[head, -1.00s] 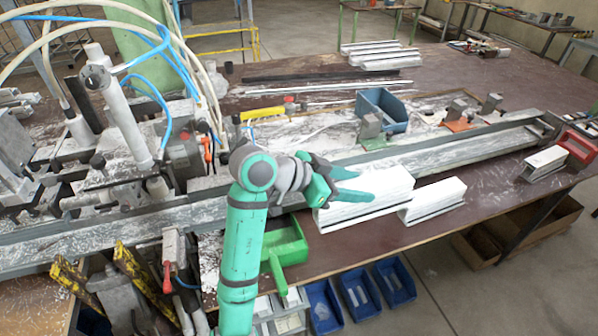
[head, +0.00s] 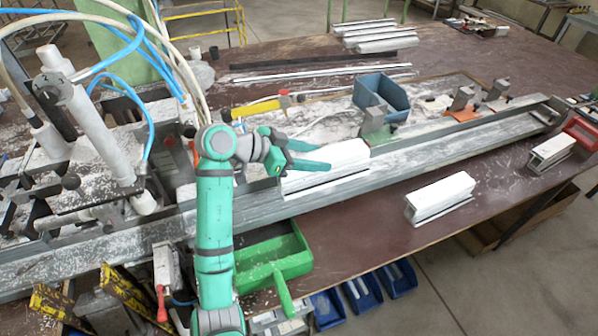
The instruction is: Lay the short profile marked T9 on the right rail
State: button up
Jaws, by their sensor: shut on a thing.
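My gripper (head: 308,157) is shut on a white profile (head: 338,158), gripping its left end. The profile is over the long grey rail (head: 450,146), just right of the clamp machine, roughly in line with it. I cannot tell whether it rests on the rail or hangs just above it. A smaller white profile (head: 440,197) lies on the table in front of the rail. Another short profile (head: 552,151) lies at the right, beside a red bin (head: 582,134). No T9 mark is readable on any of them.
A blue bin (head: 381,95) and orange-based stops (head: 463,104) stand behind the rail. A green bin (head: 270,258) is at the table's front edge. The clamp machine (head: 90,130) with hoses fills the left. Table between rail and small profile is clear.

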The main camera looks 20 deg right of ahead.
jog(key=shift+w+a+f, duration=0.45)
jog(key=shift+w+f, duration=0.35)
jog(key=shift+f, duration=0.7)
jog(key=shift+w+a+f, duration=0.5)
jog(key=shift+w+f, duration=0.3)
jog(key=shift+f, duration=0.75)
jog(key=shift+w+a+f, duration=0.45)
jog(key=shift+w+f, duration=0.35)
jog(key=shift+f, duration=0.7)
jog(key=shift+f, duration=0.1)
jog(key=o, duration=1.4)
jog(key=shift+o, duration=0.2)
jog(key=v, duration=0.7)
jog(key=shift+a+r, duration=0.2)
jog(key=shift+a, duration=0.05)
